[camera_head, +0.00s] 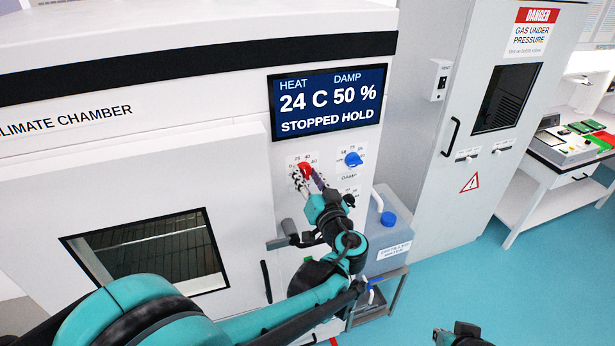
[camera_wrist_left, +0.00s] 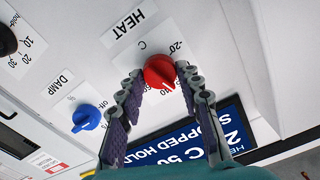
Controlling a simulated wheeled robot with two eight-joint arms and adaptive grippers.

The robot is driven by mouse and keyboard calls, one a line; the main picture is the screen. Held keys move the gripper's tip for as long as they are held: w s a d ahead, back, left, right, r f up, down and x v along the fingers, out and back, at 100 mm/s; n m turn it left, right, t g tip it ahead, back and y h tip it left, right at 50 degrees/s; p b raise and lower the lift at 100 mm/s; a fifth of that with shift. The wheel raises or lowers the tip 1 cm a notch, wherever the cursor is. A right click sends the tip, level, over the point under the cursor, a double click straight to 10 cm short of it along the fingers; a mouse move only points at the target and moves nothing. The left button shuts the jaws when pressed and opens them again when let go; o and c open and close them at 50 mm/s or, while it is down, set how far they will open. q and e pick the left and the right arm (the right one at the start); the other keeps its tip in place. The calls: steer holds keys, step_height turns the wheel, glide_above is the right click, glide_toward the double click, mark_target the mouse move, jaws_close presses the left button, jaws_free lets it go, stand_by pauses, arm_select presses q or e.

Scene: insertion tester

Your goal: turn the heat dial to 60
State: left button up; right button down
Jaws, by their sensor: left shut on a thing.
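The red heat dial (camera_head: 306,169) is on the front of the climate chamber, below the display (camera_head: 330,98). The display reads HEAT 24 C, DAMP 50 % and STOPPED HOLD. My left gripper (camera_head: 307,178) reaches up to the dial. In the left wrist view its two fingers (camera_wrist_left: 160,82) are shut on the red dial (camera_wrist_left: 159,71), one on each side. The panel there is seen upside down, and the fingers hide part of the scale, so the dial's exact setting is unclear. Part of my right gripper (camera_head: 460,335) shows at the bottom edge, away from the chamber.
A blue damp dial (camera_head: 353,159) sits right of the heat dial; it also shows in the left wrist view (camera_wrist_left: 86,117). A water container with a blue cap (camera_head: 388,219) stands right of the chamber. A grey gas cabinet (camera_head: 430,150) is further right. Open blue floor (camera_head: 490,290) lies in front.

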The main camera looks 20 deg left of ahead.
arm_select(q)
steer(key=m, duration=0.8)
steer(key=shift+m, duration=0.4)
steer(key=m, duration=0.4)
steer(key=shift+f, duration=0.1)
steer(key=shift+m+b, duration=0.3)
steer(key=shift+m, duration=1.6)
steer(key=o, duration=1.2)
steer(key=shift+c, duration=0.2)
